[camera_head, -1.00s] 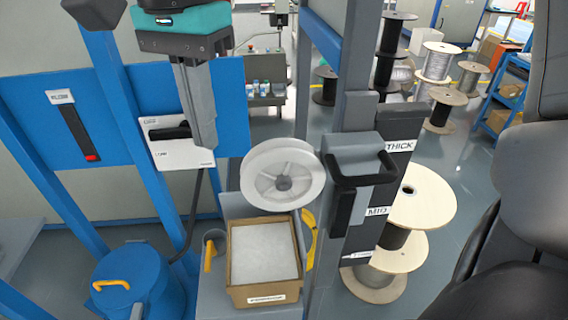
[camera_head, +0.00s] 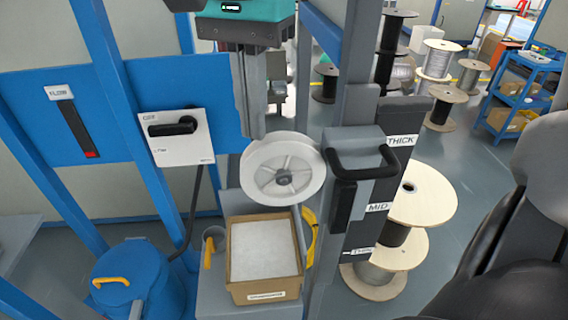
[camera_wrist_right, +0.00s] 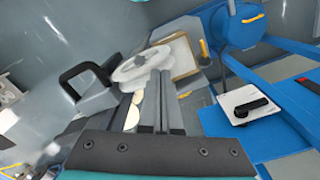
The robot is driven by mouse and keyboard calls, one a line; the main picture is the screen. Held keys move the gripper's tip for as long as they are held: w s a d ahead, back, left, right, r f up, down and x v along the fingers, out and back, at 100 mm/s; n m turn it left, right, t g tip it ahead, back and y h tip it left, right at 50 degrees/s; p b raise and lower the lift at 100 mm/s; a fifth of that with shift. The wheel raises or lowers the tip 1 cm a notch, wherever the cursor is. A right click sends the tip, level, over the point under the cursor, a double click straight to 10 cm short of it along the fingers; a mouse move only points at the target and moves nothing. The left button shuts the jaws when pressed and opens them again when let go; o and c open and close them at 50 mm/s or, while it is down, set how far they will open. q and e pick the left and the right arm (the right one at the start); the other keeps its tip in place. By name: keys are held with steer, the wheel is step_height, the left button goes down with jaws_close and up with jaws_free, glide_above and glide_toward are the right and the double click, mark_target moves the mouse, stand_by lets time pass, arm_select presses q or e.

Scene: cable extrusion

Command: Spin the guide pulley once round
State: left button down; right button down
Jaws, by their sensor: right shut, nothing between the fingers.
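The guide pulley (camera_head: 262,165) is a white spoked wheel with a grey hub, above the cardboard box in the head view. It also shows in the right wrist view (camera_wrist_right: 136,70), just beyond the fingertips. My right gripper (camera_head: 256,134), with a teal body and long grey fingers, reaches down from the top. Its fingers are shut with nothing between them. The tips are at the pulley's upper left rim in the head view; whether they touch it, I cannot tell. The fingers also show together in the right wrist view (camera_wrist_right: 161,75). My left gripper is not in view.
A grey post with a dark handle (camera_head: 362,160) stands right of the pulley. A white switch panel (camera_head: 185,150) is on the left. An open cardboard box (camera_head: 265,291) sits below the pulley. A blue drum (camera_head: 140,285) is lower left, and cable reels (camera_head: 425,195) stand at right.

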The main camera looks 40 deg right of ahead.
mark_target(242, 162)
steer(key=shift+f, duration=0.1)
steer(key=shift+f, duration=0.2)
steer(key=shift+w+a+f+b, duration=0.1)
steer(key=shift+a+f+b, duration=0.2)
steer(key=shift+f+b, duration=0.25)
steer(key=shift+w+a+f+b, duration=0.1)
steer(key=shift+a+f+b, duration=0.15)
steer(key=shift+f+b, duration=0.25)
steer(key=shift+w+a+f+b, duration=0.2)
steer(key=shift+a+f+b, duration=0.1)
steer(key=shift+f, duration=0.15)
steer(key=a+f+b, duration=0.1)
steer(key=w+a+f+b, duration=0.1)
steer(key=w+f+b, duration=0.1)
steer(key=f, duration=0.1)
steer(key=shift+a, duration=0.4)
steer(key=shift+r, duration=0.1)
